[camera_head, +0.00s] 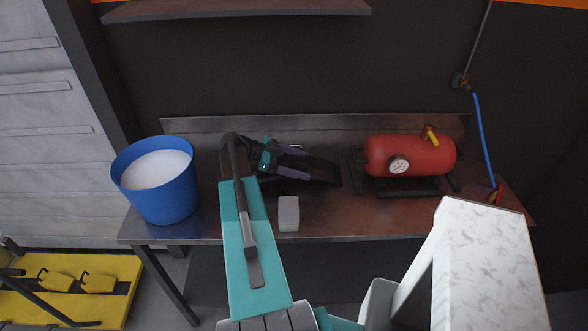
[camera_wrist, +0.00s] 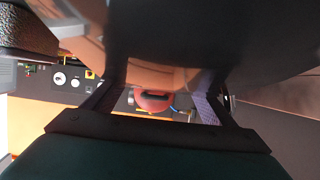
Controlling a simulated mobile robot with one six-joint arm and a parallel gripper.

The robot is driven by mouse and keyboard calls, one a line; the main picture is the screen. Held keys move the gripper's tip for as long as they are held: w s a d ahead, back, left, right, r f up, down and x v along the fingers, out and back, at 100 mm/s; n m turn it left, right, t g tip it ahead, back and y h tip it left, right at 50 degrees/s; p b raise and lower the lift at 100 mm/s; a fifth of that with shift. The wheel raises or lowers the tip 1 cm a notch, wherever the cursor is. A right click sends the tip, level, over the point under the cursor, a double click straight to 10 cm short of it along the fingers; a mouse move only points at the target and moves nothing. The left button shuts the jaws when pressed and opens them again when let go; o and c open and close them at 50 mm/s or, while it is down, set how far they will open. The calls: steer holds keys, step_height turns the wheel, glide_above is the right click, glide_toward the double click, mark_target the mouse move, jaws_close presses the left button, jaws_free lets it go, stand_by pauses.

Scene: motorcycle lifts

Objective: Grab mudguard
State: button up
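In the head view, my gripper (camera_head: 297,161) is above the middle of the metal workbench (camera_head: 225,226), pointing right. A dark, curved piece that looks like the mudguard (camera_head: 326,174) is at its fingertips, left of the red tank. Its dark surface blends with the gripper, so its full outline is hard to make out. In the wrist view, my two fingers stand well apart. A large, dark curved surface, probably the mudguard (camera_wrist: 200,35), fills the top of the view, very close beyond the fingers. I cannot tell whether the fingers touch it.
A blue bucket (camera_head: 160,205) with white contents stands at the bench's left end. A red tank (camera_head: 410,156) with a gauge stands on the right. A small pale block (camera_head: 288,214) lies near the front edge. A shelf (camera_head: 235,10) hangs above. A blue hose (camera_head: 483,140) hangs at right.

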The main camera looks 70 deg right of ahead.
steer(key=shift+r, duration=0.1)
steer(key=c, duration=0.8)
steer(key=shift+o, duration=0.2)
steer(key=shift+r, duration=0.1)
